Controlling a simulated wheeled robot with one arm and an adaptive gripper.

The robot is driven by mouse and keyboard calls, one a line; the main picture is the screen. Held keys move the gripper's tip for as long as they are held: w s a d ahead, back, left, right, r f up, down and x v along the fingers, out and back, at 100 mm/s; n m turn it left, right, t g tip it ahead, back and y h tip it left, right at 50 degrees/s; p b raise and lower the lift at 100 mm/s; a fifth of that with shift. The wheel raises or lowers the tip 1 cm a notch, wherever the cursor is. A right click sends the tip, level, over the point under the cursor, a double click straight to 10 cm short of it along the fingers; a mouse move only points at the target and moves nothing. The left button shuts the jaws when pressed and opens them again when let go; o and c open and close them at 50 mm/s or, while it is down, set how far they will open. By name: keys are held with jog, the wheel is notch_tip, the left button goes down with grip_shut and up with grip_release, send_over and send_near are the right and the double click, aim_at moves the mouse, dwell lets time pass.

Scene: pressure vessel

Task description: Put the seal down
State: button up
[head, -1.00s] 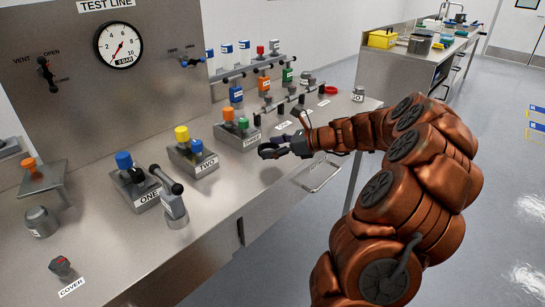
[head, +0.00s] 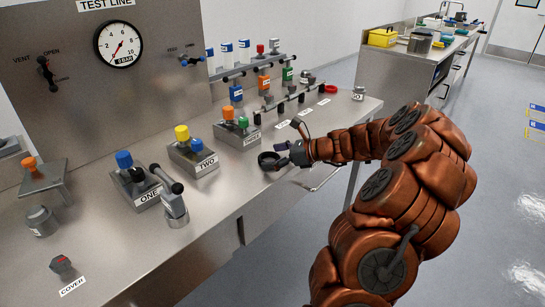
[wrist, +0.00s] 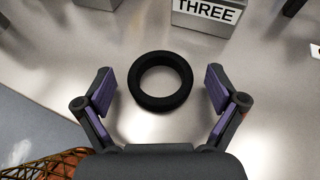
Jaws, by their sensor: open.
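The seal is a black ring (wrist: 160,81) that lies flat on the steel bench top (wrist: 225,65), in front of the block labelled THREE (wrist: 208,14). In the head view the seal (head: 268,160) sits near the bench's front edge. My gripper (wrist: 160,90) is open in the wrist view, with one purple-padded finger on each side of the seal and a gap between each finger and the ring. In the head view my gripper (head: 284,156) is just right of the seal.
Blocks labelled ONE (head: 143,194) and TWO (head: 194,155) stand left of the seal. A red ring (head: 330,88) and a small jar (head: 358,93) lie farther back. A gauge panel (head: 110,60) rises behind.

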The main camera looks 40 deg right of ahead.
jog(key=shift+r, duration=0.1)
jog(key=shift+s+d+r, duration=0.15)
jog(key=shift+s, duration=0.05)
jog(key=v, duration=1.1)
jog(key=shift+s+b, duration=0.2)
jog(key=shift+b, duration=0.15)
jog(key=s+a+n+g, duration=0.35)
jog(key=a+n, duration=0.35)
jog(key=a, duration=0.6)
jog(key=s+a+n+g, duration=0.2)
jog(key=a+n+g, duration=0.35)
jog(key=a, duration=0.85)
jog(key=s+a+f+n+g+h, duration=0.1)
jog(key=s+a+f+n+h, duration=0.1)
jog(key=s+n, duration=0.6)
jog(key=s+a+f+n+g+h, duration=0.1)
jog(key=s+f+n+h, duration=0.3)
jog(key=s+n, duration=0.4)
jog(key=s+g+h, duration=0.1)
jog(key=s, duration=0.6)
jog(key=shift+a+g+h, duration=0.3)
jog(key=shift+a+h, duration=0.05)
jog(key=shift+h, duration=0.05)
jog(key=shift+r, duration=0.1)
